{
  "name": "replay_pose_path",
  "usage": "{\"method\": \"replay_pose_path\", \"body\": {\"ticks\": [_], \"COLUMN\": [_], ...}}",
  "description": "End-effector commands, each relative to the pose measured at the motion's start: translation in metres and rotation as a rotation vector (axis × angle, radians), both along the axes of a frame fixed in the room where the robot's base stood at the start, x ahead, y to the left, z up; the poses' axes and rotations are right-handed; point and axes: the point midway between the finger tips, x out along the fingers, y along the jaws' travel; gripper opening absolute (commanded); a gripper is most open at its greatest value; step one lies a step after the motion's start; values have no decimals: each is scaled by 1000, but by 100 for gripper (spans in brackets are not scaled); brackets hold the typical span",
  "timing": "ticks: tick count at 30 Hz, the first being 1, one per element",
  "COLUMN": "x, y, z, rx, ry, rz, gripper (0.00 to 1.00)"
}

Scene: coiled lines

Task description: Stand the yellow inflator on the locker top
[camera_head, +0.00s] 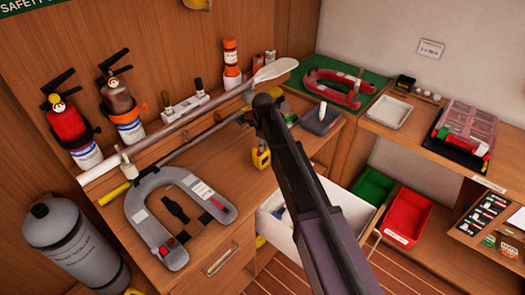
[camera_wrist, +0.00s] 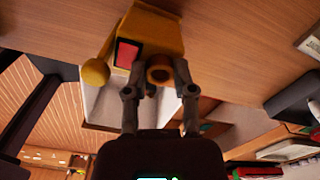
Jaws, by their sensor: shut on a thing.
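My gripper (camera_wrist: 159,72) is shut on the yellow inflator (camera_wrist: 158,32), with its grey fingers on either side of a round brown port. The inflator has a red panel on its face and a yellow ball-shaped part at its side. In the head view a yellow body (camera_head: 261,158), apparently the inflator, shows beside my dark arm near the front edge of the wooden locker top (camera_head: 215,165). My arm hides the gripper there. I cannot tell whether the inflator's base touches the wood.
A grey horseshoe-shaped float (camera_head: 150,205) and long poles lie on the locker top. A white drawer (camera_head: 345,205) stands open below its front edge. Red (camera_head: 408,215) and green (camera_head: 373,187) bins stand to the right. Extinguishers (camera_head: 70,130) hang at the back left.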

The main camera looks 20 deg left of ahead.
Motion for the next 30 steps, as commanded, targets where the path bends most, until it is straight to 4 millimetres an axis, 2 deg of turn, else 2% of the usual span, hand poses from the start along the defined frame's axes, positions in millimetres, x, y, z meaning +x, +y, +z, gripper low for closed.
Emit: {"method": "replay_pose_path", "body": {"ticks": [1, 4, 20, 21, 24, 30], "x": [0, 0, 0, 0, 0, 1], "y": [0, 0, -1, -1, -1, -1], "z": [-8, -11, -15, -15, -14, -14], "rx": [0, 0, 0, 0, 0, 0], "ry": [0, 0, 0, 0, 0, 0], "rz": [0, 0, -1, -1, -1, -1], "gripper": [0, 0, 0, 37, 66, 68]}}
